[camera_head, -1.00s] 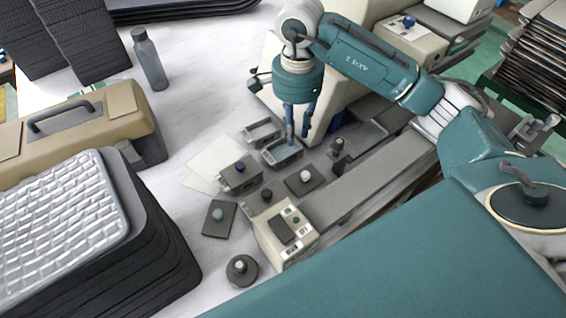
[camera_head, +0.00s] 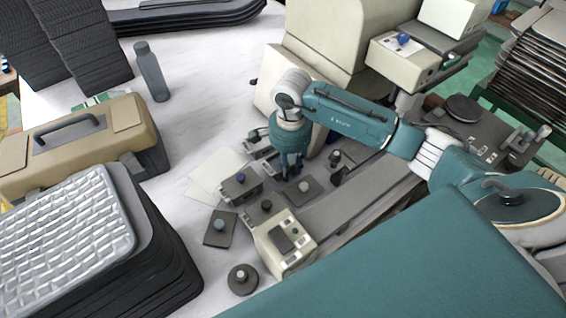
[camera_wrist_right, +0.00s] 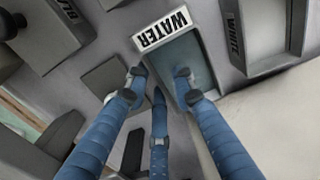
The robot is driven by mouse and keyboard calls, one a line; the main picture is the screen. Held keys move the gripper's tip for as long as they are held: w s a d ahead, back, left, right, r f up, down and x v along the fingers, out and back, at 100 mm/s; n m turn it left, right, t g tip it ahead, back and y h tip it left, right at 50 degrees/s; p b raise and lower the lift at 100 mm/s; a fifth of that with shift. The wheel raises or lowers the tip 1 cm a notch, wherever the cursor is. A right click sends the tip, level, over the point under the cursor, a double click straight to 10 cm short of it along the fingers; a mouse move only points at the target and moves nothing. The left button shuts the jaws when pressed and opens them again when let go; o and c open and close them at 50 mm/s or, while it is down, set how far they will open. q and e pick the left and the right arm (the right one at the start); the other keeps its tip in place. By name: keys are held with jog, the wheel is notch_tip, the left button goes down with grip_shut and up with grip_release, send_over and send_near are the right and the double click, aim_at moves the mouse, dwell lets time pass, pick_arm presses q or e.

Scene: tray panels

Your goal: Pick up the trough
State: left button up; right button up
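Several small grey troughs stand on the table. In the right wrist view, one trough labelled WATER (camera_wrist_right: 202,78) lies under my fingers. Another, labelled WHITE (camera_wrist_right: 235,38), is to its right, and one labelled BLACK (camera_wrist_right: 72,12) is at the upper left. My right gripper (camera_wrist_right: 160,76) has its blue fingers spread. One fingertip is over the WATER trough's hollow and another is left of its wall; contact cannot be told. In the head view my right gripper (camera_head: 290,172) points down and largely hides that trough. My left gripper is not in view.
A cream control box (camera_head: 285,245), a dark round knob piece (camera_head: 242,279) and a dark plate with a knob (camera_head: 219,228) lie nearby. A beige case (camera_head: 80,140) and stacked trays (camera_head: 70,235) fill the left. White tabletop is free between them.

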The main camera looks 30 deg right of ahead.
grip_shut()
jog(key=shift+w+r, duration=0.1)
